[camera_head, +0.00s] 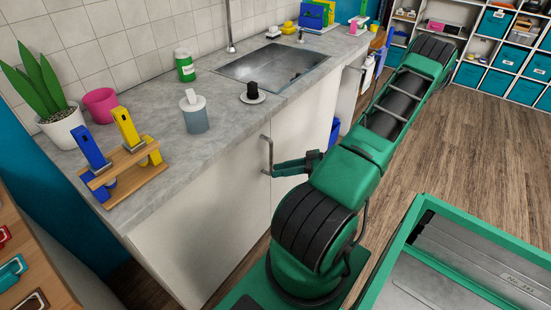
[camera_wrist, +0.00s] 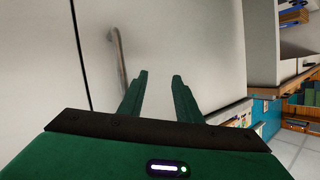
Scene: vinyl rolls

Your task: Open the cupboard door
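The cupboard under the counter has pale flat doors, and the cupboard door (camera_wrist: 205,45) fills much of the wrist view, closed. Its upright metal bar handle (camera_head: 268,153) shows in the head view and also in the wrist view (camera_wrist: 119,55), just right of the dark seam between the doors. My gripper (camera_head: 277,169) is at the handle's lower part in the head view. In the wrist view my gripper (camera_wrist: 161,77) has its two green fingers apart with nothing between them. The handle is left of the left finger; I cannot tell whether they touch.
The counter (camera_head: 150,195) above holds a sink (camera_head: 272,62), a soap dispenser (camera_head: 194,112), a wooden rack (camera_head: 125,178) and a plant (camera_head: 50,100). Open wood floor (camera_head: 480,130) lies to the right, with shelves (camera_head: 490,50) behind it.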

